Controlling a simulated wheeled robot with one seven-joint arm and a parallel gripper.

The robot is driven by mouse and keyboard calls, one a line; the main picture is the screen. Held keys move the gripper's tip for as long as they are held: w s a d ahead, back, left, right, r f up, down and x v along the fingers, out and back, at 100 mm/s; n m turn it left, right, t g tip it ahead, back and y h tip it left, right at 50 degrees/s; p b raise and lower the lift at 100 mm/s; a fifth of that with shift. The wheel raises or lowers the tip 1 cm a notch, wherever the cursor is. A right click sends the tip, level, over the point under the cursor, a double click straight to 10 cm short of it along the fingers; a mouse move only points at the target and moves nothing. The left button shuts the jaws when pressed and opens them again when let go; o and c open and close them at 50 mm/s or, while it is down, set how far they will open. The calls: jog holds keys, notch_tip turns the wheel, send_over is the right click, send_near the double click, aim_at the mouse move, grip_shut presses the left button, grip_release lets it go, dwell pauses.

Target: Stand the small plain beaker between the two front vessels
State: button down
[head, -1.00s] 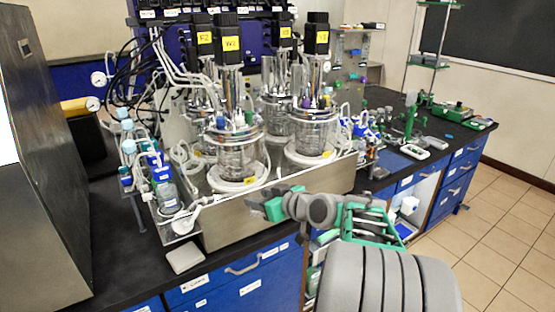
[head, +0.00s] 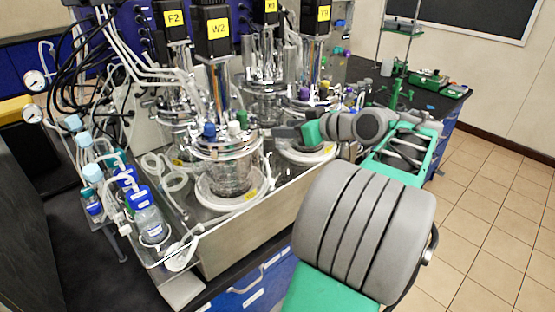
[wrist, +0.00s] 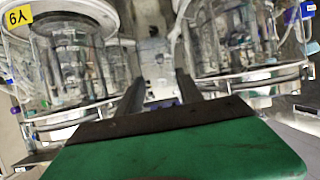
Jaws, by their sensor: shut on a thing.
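The two front vessels are glass jars with steel tops on round white bases. The front left vessel (head: 231,176), labelled W2, and the front right vessel (head: 306,143) stand on the steel deck in the head view. In the wrist view a glass vessel (wrist: 72,62) fills the left and another (wrist: 235,48) the right. My gripper (head: 280,132) reaches in from the right at the gap between the front vessels. Its jaws (wrist: 160,92) are apart, shut on the small plain beaker; the clear glass is hard to make out against the background.
Two rear vessels (head: 264,100) stand behind the front pair. Bottles with blue caps (head: 150,222) and looped tubing (head: 172,182) line the deck's left side. The steel deck's front wall (head: 240,232) is below. The floor at right is clear.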

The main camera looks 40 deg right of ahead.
notch_tip(320, 180, down, 8)
jog(key=shift+f, duration=0.15)
jog(key=c, duration=0.8)
grip_release()
jog(key=shift+s, duration=0.1)
jog(key=shift+o, duration=0.2)
jog(key=shift+p, duration=0.3)
jog(key=shift+r+p, duration=0.3)
jog(key=shift+r, duration=0.05)
jog(key=p+v, duration=0.3)
jog(key=v, duration=0.8)
jog(key=shift+s, duration=0.45)
